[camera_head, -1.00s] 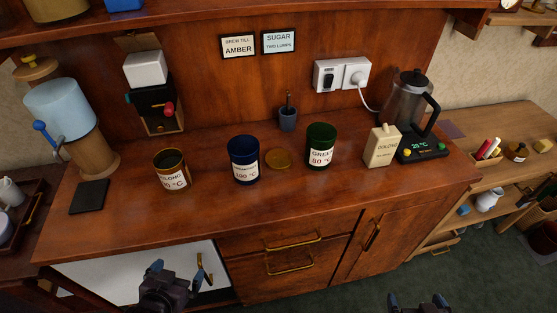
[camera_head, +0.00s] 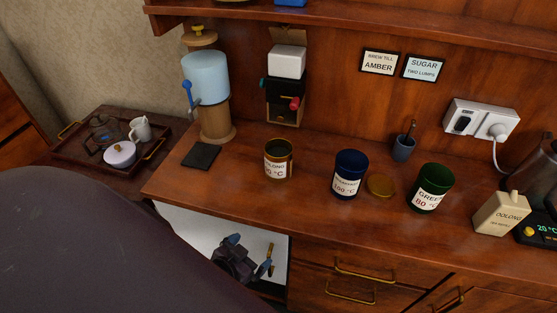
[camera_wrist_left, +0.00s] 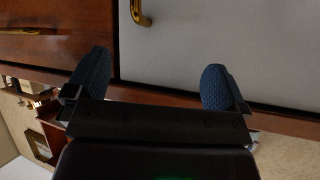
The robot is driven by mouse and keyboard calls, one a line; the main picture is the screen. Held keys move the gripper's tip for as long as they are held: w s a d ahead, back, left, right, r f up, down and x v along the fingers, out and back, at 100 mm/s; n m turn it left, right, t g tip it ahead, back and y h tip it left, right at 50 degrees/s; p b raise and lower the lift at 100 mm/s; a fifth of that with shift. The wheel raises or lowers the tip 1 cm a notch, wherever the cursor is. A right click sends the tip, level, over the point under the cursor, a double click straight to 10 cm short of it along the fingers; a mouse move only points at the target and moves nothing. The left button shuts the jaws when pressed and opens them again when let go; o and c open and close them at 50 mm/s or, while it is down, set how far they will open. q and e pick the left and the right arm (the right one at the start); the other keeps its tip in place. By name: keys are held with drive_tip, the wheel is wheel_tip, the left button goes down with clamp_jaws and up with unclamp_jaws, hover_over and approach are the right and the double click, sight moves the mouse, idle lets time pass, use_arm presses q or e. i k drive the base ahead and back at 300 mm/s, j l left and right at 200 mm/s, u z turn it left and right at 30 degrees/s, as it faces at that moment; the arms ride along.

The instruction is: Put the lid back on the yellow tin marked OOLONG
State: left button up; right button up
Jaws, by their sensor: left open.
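The yellow tin marked OOLONG (camera_head: 278,171) stands upright and open on the wooden counter, its dark inside showing. A flat, round amber-yellow lid (camera_head: 380,186) lies on the counter between the blue tin (camera_head: 349,176) and the green tin (camera_head: 430,188), both also without lids. My left gripper (camera_head: 249,255) is below and in front of the counter edge, before the white cabinet door, apart from tin and lid. In the left wrist view its two blue-padded fingers (camera_wrist_left: 156,82) are spread with nothing between them. My right gripper is out of view.
A cream OOLONG carton (camera_head: 502,214) and a kettle base (camera_head: 537,233) stand at the right. A dispenser (camera_head: 207,85) and dark pad (camera_head: 201,156) are at the left. The white door (camera_head: 200,228) has a gold handle. The counter's front strip is clear.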

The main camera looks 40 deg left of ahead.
sight(277, 152)
drive_tip(key=i+l+u, duration=0.25)
drive_tip(key=l, duration=0.6)
drive_tip(key=l+u, duration=0.25)
drive_tip(key=l, duration=0.65)
drive_tip(key=i+l+u, duration=0.1)
drive_tip(key=l+u, duration=0.15)
drive_tip(key=l, duration=0.65)
drive_tip(key=k+l+u, duration=0.2)
drive_tip(key=u, duration=0.15)
drive_tip(key=i+z, duration=0.3)
drive_tip(key=k, duration=0.1)
